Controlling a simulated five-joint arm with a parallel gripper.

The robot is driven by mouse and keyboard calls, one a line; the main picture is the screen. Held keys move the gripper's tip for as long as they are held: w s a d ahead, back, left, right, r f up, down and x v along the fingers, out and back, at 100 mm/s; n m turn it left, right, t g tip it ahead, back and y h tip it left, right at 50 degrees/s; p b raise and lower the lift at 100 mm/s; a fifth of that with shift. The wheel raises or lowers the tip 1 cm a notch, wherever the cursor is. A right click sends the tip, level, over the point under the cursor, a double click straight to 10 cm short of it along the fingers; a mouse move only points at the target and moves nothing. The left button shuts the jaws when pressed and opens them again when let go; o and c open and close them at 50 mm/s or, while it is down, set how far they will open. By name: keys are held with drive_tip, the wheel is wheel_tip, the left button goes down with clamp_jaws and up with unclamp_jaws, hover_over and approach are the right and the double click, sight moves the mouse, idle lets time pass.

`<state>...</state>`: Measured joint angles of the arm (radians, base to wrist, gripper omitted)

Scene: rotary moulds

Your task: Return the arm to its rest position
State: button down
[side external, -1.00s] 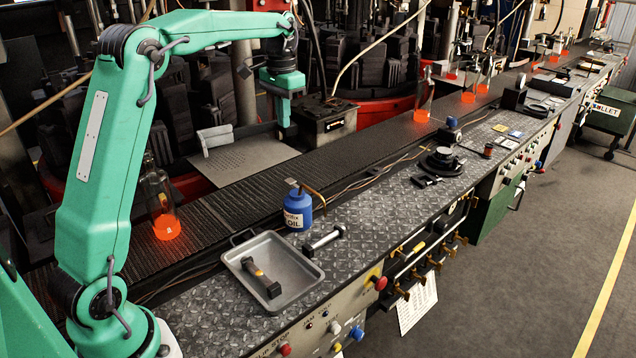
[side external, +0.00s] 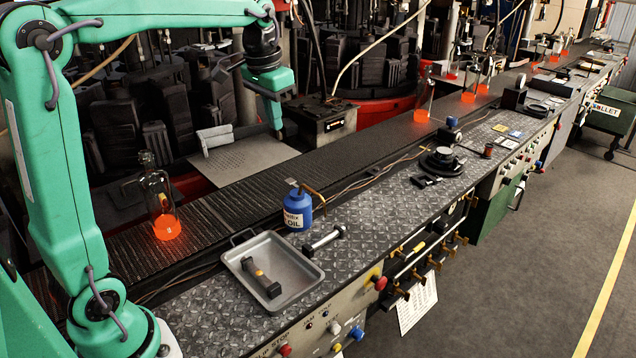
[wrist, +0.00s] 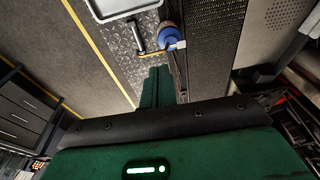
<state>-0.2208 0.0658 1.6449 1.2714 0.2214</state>
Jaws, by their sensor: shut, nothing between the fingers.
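My green arm reaches across the upper left of the side view, its upper link nearly upright and its forearm level. My gripper (side external: 279,132) hangs down at the end, over the pale plate beyond the conveyor. Its fingers are together with nothing between them. In the wrist view the shut green fingers of my gripper (wrist: 157,75) point toward the bench edge, with the blue oil can and the tray beyond them.
A grey tray (side external: 310,266) holding a hammer-like tool, a blue oil can (side external: 297,210) and a metal bar (side external: 324,241) stand on the tread-plate bench. A glowing orange-based bottle (side external: 166,226) stands on the dark conveyor (side external: 240,180), right of my upper link.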

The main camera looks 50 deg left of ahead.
drive_tip(key=s+d+f+t, duration=0.2)
drive_tip(key=s+d+f, duration=0.1)
drive_tip(key=s, duration=0.6)
drive_tip(key=s+d+f+t, duration=0.1)
drive_tip(key=s+d+f, duration=0.2)
drive_tip(key=s+d, duration=0.3)
drive_tip(key=s, duration=0.4)
drive_tip(key=shift+d+t, duration=0.15)
drive_tip(key=shift+t, duration=0.25)
drive_tip(key=shift+w, duration=0.1)
drive_tip(key=w+a+r+g, duration=0.2)
drive_tip(key=w+a+r, duration=0.1)
drive_tip(key=w, duration=0.4)
drive_tip(key=w+a+r+g, duration=0.1)
drive_tip(key=w+a+r, duration=0.2)
drive_tip(key=w, duration=0.5)
drive_tip(key=w+a+f+g, duration=0.2)
drive_tip(key=w+a+f, duration=0.2)
drive_tip(key=w+a, duration=0.5)
drive_tip(key=shift+w+a+f+g, duration=0.15)
drive_tip(key=shift+w+a+g, duration=0.15)
drive_tip(key=shift+w, duration=0.9)
drive_tip(key=shift+f, duration=0.1)
